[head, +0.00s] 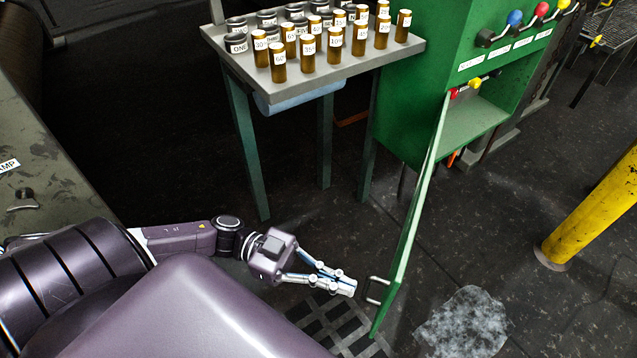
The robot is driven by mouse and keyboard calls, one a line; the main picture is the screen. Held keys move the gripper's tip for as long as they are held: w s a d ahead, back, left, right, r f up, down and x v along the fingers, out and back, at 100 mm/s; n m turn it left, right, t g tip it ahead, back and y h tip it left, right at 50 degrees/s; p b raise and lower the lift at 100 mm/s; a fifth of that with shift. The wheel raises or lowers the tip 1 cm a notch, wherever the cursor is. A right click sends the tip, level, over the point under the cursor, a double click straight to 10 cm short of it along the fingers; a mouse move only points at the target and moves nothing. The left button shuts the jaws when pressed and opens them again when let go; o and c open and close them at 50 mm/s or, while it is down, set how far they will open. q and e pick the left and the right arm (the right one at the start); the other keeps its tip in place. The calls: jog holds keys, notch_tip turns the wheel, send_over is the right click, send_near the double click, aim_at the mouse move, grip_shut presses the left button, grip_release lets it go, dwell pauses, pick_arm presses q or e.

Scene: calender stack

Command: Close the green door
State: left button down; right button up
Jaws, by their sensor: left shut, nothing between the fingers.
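The green door (418,205) stands open in the head view, swung out from the green cabinet (408,110) toward me and seen nearly edge-on. A metal handle (374,291) sits on its left face near the free end. The cabinet's opening (470,122) shows to the right of the door, with a red and a yellow part at its top. My left gripper (352,287) is shut and empty, just left of the handle. I cannot tell whether its tips touch the handle. My right gripper is not in view.
A grey table (352,66) with several amber bottles and dark-lidded jars stands behind my left arm, left of the cabinet. A yellow post (590,215) stands at the right. A floor grate (335,325) and a pale floor patch (462,322) lie near the door. Floor right of the door is clear.

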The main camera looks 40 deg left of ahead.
pick_arm(q)
jog(key=shift+x, duration=2.6)
jog(key=shift+w+d, duration=0.1)
jog(key=shift+d, duration=0.05)
